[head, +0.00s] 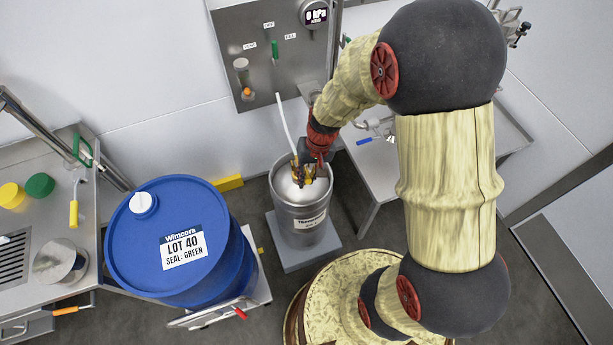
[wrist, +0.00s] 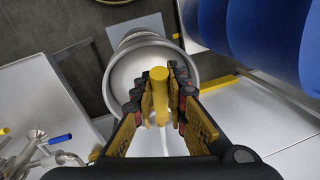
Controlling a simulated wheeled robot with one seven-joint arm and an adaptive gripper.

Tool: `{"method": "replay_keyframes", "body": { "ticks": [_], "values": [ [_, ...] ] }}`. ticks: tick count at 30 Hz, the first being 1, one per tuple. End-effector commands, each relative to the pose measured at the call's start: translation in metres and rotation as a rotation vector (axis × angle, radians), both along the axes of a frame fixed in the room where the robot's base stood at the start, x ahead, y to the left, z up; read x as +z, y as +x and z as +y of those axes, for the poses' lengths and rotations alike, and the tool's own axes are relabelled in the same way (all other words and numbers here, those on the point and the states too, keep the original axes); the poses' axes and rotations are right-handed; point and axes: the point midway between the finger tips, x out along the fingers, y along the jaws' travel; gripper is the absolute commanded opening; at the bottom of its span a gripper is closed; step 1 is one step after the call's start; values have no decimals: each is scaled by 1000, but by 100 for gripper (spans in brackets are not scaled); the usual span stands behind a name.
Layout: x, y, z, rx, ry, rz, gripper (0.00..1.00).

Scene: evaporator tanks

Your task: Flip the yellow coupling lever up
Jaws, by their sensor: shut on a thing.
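The yellow coupling lever (wrist: 160,82) shows in the wrist view as a yellow bar with a rounded end, between my fingers. My gripper (wrist: 159,88) is shut on it, above the steel vessel (wrist: 124,75). In the head view my gripper (head: 311,172) reaches down over the open top of the steel vessel (head: 306,222), which carries a white label. The lever is mostly hidden there by my fingers, and I cannot tell its exact tilt.
A blue drum (head: 150,245) marked LOT 40 stands left of the vessel. A steel panel (head: 255,45) with gauges is on the wall behind. A steel table (head: 440,150) stands at right. A bench with a yellow-handled valve (head: 74,213) is at far left.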

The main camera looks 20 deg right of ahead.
Motion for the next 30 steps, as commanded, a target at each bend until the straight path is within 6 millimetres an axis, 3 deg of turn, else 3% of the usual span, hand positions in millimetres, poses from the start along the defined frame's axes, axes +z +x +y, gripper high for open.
{"method": "replay_keyframes", "body": {
  "ticks": [16,30],
  "values": [
    [2,0,0,0,1,12,0],
    [15,8,-1,0,17,163,0]
  ]
}}
